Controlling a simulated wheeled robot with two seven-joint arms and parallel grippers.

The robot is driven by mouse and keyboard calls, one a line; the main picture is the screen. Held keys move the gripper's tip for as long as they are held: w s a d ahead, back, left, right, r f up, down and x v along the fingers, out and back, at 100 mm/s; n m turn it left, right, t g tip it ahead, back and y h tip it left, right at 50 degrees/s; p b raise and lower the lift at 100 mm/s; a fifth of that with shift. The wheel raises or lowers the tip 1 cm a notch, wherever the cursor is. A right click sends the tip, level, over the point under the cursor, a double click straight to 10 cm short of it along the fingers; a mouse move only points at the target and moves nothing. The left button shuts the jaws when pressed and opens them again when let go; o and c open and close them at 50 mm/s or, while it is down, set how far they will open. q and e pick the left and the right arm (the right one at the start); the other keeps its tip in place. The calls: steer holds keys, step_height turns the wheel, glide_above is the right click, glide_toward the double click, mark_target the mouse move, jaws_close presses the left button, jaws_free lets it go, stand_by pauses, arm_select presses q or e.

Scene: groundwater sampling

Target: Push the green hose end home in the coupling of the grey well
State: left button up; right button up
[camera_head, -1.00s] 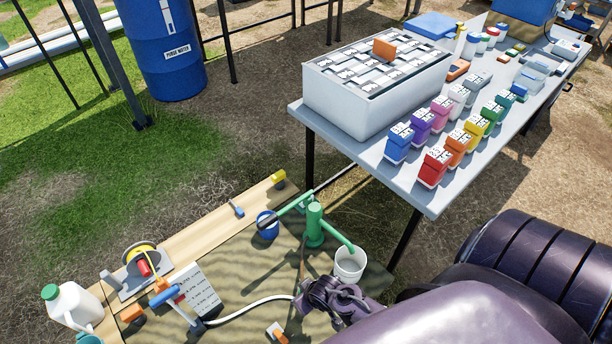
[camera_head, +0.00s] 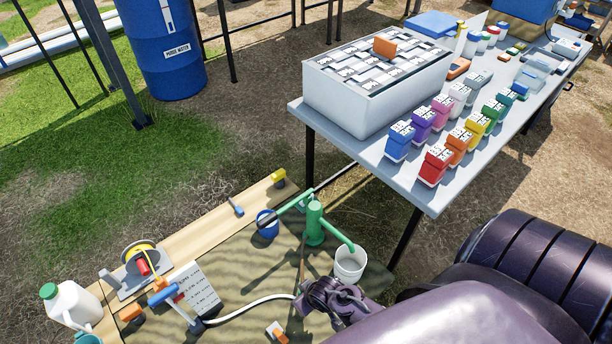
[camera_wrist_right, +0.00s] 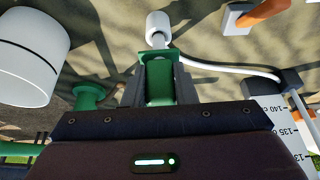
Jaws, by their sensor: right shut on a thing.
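My right gripper (camera_head: 335,299) is low over the ground mat at the bottom middle of the head view. In the right wrist view its fingers (camera_wrist_right: 159,82) are shut on the green hose end (camera_wrist_right: 160,86), which has a wide green flange just past the fingertips. Beyond the flange, in line with it, are a narrow pale piece and a whitish-grey cylinder (camera_wrist_right: 158,22). I cannot tell whether this cylinder is the grey well's coupling, or how deep anything is seated. A white hose (camera_wrist_right: 225,68) runs behind the flange to the right. My left gripper is not in view.
A green hand pump (camera_head: 315,223) and a white bucket (camera_head: 350,264) stand close behind my right gripper. A scale board (camera_head: 195,290) and a reel (camera_head: 140,262) lie left. An orange-and-white piece (camera_head: 277,332) is nearby. The sample table (camera_head: 345,165) stands behind.

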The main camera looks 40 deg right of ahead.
steer(key=shift+f+b, duration=1)
steer(key=shift+f, duration=0.6)
steer(key=o, duration=1)
steer(key=shift+o, duration=0.2)
steer(key=p+v, duration=0.2)
steer(key=v, duration=0.6)
